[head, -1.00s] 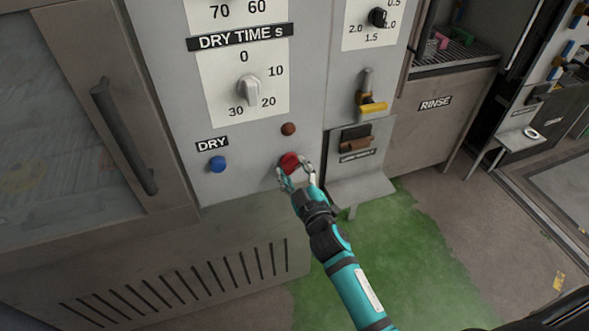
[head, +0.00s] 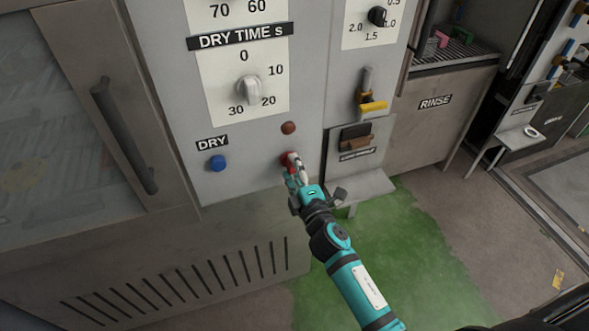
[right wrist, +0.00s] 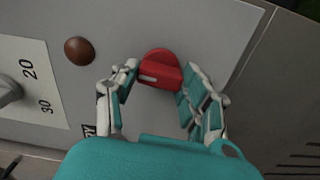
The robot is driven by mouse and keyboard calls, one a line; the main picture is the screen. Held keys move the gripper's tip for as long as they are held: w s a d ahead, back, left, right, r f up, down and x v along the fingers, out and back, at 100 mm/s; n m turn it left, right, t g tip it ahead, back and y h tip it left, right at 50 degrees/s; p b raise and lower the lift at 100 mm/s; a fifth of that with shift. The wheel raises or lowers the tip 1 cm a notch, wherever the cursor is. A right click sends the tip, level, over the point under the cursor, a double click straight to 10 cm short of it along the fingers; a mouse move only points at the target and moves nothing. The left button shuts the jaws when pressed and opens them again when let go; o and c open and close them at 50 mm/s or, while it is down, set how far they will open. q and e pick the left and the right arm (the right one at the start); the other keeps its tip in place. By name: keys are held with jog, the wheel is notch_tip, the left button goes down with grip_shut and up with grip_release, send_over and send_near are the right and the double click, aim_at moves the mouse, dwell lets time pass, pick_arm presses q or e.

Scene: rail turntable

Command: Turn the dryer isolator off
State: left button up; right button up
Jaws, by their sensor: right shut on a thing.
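The dryer isolator is a red rotary knob (head: 285,160) on the grey panel, below a brown-red round lamp or button (head: 288,128). My right gripper (head: 293,163) is at the knob, with a finger in front of part of it. In the right wrist view the red knob (right wrist: 160,66) sits between the two fingers of my right gripper (right wrist: 160,76), which is shut on its raised grip. A white mark shows on the grip, toward the left finger. My left gripper is not in view.
A blue button (head: 217,163) under the DRY label is to the left. The dry time dial (head: 249,90) is above. A yellow-handled lever (head: 372,106) and a small grey shelf (head: 362,188) are to the right.

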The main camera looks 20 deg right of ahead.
jog(key=shift+n, duration=0.6)
jog(key=o, duration=1.2)
jog(key=shift+c, duration=0.2)
jog(key=shift+s, duration=0.1)
jog(key=s, duration=1.2)
jog(key=shift+d, duration=0.15)
